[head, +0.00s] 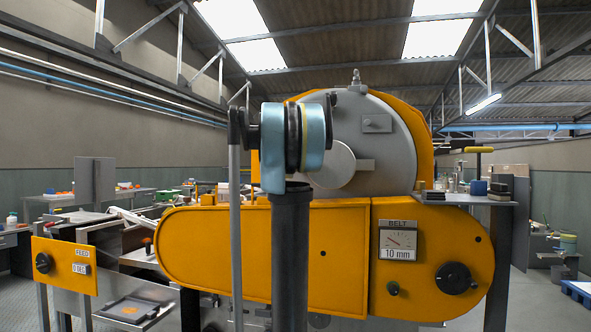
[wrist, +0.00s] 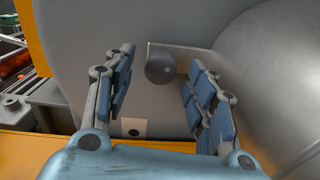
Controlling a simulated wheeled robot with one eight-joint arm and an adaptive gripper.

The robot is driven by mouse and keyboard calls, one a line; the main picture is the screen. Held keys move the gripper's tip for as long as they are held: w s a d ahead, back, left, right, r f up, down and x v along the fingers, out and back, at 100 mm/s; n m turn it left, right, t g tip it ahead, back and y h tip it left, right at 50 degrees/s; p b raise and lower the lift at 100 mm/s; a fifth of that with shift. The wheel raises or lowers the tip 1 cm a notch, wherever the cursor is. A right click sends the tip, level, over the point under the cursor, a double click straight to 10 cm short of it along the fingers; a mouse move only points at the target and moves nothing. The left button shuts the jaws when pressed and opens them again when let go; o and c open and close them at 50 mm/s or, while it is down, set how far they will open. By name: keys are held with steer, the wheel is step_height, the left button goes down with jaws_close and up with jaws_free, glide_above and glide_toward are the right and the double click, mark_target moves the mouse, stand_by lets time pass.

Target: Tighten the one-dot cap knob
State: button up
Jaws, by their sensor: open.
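In the wrist view a dark round knob (wrist: 160,68) sits on a small grey plate on the drum's grey end face. A pale label (wrist: 134,128) with one dark dot is below it, slightly left. My gripper (wrist: 161,60) is open, one finger on each side of the knob, with visible gaps and nothing held. How far the fingertips are from the face is unclear. In the head view my arm hides the gripper and this knob.
A large grey cylinder (wrist: 275,75) bulges close to my right finger. In the head view another plate with a small knob (head: 376,124) is on the drum face. The yellow belt housing (head: 330,250) with a black dial (head: 453,278) stands below.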

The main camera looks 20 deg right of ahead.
steer(key=shift+x, duration=1.1)
steer(key=c, duration=1.1)
steer(key=shift+m, duration=0.3)
steer(key=shift+m, duration=2.9)
steer(key=o, duration=1.1)
